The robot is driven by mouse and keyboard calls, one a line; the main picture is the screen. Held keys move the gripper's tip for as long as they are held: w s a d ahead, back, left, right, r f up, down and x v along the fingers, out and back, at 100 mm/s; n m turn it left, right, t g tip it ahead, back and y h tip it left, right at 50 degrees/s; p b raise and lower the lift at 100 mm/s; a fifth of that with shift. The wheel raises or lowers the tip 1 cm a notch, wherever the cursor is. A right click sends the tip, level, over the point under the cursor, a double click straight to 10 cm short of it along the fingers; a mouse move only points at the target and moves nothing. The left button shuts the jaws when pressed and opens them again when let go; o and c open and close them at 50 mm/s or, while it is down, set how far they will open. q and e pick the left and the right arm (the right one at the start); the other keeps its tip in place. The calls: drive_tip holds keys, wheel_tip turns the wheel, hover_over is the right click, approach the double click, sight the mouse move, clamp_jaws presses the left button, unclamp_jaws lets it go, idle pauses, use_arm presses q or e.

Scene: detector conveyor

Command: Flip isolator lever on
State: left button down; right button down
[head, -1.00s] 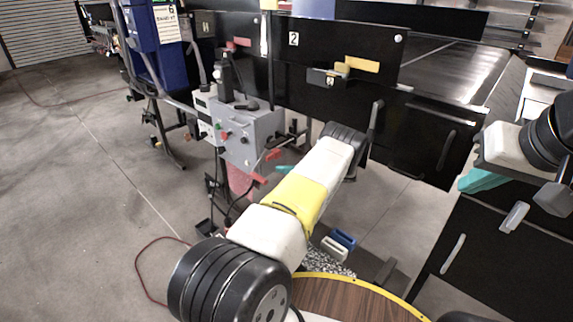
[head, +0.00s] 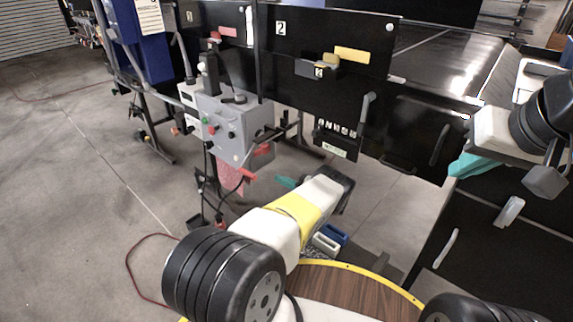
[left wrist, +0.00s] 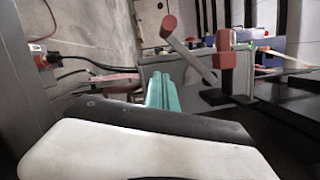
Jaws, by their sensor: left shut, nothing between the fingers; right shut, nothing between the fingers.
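A grey control box (head: 232,122) with coloured buttons stands left of centre in the head view. Red grips show at its lower right, one at the end of a thin bar (head: 248,174). In the left wrist view a grey lever with a red end (left wrist: 169,23) slants up to the left from a grey housing. A red upright block (left wrist: 225,50) stands to its right. My left gripper (head: 284,182) has teal fingers, shut and empty, right of the red grips; they also show in the left wrist view (left wrist: 164,92), apart from the lever. My right gripper (head: 468,165) is shut and empty.
A black conveyor housing (head: 335,45) with numbered panels stands behind. A black switch panel (head: 336,143) hangs below it. A blue cabinet (head: 142,35) is at the left. Cables hang below the box. Open concrete floor lies at the left.

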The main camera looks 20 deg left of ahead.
use_arm(q)
drive_tip(key=s+a+r, duration=0.2)
drive_tip(key=a, duration=0.8)
drive_tip(key=shift+r, duration=0.15)
drive_tip(key=shift+s, duration=0.1)
wheel_tip(320, 180, up, 20)
drive_tip(key=s+a+m+t, duration=0.1)
drive_tip(key=s+m+t, duration=0.2)
drive_tip(key=m, duration=1.5)
drive_tip(key=shift+f+t, duration=0.25)
drive_tip(key=shift+t, duration=0.95)
